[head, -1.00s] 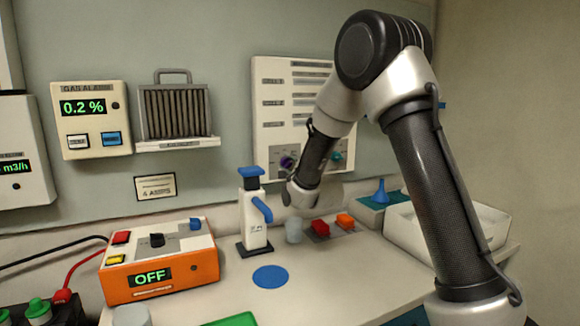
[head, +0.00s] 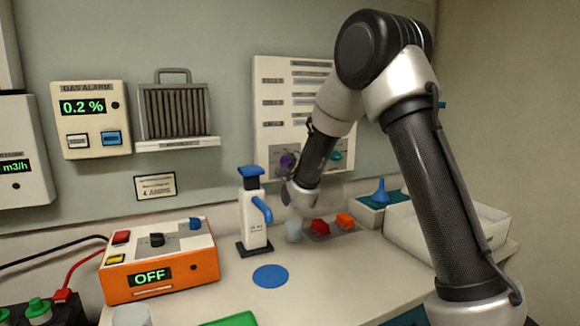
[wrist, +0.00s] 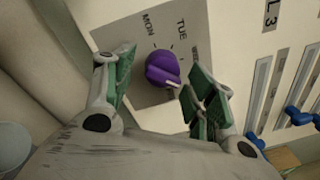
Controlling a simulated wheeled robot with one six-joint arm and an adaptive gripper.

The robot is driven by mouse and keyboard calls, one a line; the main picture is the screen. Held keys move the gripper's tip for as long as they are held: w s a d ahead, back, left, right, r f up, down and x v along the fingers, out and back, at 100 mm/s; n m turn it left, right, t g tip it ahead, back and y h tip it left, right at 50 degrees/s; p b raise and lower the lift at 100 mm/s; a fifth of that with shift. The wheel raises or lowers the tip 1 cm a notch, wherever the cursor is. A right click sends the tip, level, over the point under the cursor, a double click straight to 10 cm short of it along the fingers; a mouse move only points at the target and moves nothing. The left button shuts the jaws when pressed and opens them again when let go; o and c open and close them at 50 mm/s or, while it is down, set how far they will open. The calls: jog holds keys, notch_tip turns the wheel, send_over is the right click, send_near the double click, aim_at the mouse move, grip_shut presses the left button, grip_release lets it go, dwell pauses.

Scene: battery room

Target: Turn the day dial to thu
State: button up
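The purple day dial (wrist: 163,69) sits on a grey plate in the wrist view, with MON, TUE and a partly hidden WED printed around it. A white mark on the dial points toward the lower right, away from MON and TUE. My gripper (wrist: 160,78) is open, with one green-padded finger on each side of the dial. A gap shows at the left finger; the right finger is close to the dial, and I cannot tell whether it touches. The THU label is not visible. In the head view the purple dial (head: 287,160) shows small beside my arm.
A teal dial (head: 336,155) is right of the purple one on the white wall panel (head: 293,85). The front tabletop is mostly clear.

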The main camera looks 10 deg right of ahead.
jog(key=s+d, duration=0.1)
jog(key=s, duration=1.1)
jog(key=shift+d+f, duration=0.25)
jog(key=shift+d, duration=0.1)
jog(key=shift+w, duration=0.1)
